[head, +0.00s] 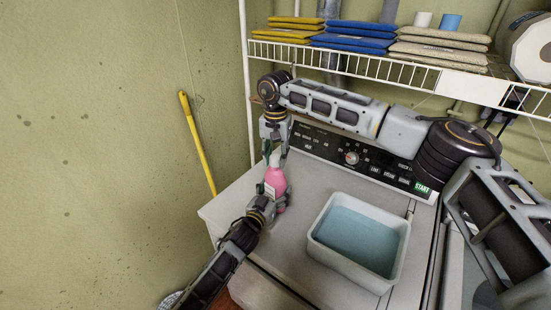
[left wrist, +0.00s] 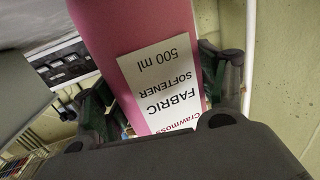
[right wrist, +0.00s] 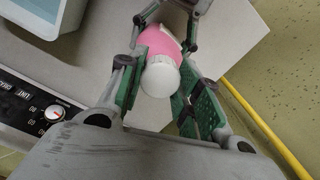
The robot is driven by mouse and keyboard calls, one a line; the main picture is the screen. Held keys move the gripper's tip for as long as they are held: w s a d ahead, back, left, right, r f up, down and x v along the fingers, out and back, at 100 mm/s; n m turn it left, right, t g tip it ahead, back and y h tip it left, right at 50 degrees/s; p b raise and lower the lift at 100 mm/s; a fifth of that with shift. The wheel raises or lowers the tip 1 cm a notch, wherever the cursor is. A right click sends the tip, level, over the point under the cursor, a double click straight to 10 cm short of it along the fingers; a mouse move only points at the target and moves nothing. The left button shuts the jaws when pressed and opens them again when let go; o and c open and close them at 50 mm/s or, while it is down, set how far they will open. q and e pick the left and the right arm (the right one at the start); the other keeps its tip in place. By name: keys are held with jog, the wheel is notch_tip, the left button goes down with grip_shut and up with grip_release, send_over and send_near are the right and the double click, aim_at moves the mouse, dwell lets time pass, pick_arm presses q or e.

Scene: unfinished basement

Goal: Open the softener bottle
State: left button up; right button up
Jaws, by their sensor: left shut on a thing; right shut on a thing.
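The softener bottle (head: 275,180) is pink and stands upright at the left end of the washing machine top. My left gripper (head: 268,203) is shut around its lower body from the front. In the left wrist view the bottle (left wrist: 150,30) shows a white label reading "FABRIC SOFTENER 500 ml", with the fingers on both sides. My right gripper (head: 273,152) reaches down from above and is shut on the white cap. In the right wrist view the cap (right wrist: 160,76) sits on the bottle's top between the green finger pads. Its exact contacts are partly hidden.
A white basin (head: 325,255) of bluish liquid stands right of the bottle on the machine top (head: 285,243). The control panel (head: 330,150) is behind, under my right arm. A wire shelf (head: 380,65) with folded cloths hangs above. A yellow handle (head: 197,140) leans on the left wall.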

aim_at(276, 157)
jog(key=shift+r, duration=0.5)
dwell(0.3)
jog(key=shift+r, duration=1.95)
pick_arm(q)
jog(key=o, duration=2.1)
jog(key=shift+c, duration=0.2)
jog(key=shift+s+a, duration=0.1)
jog(key=shift+s, duration=0.1)
jog(key=shift+v, duration=5.8)
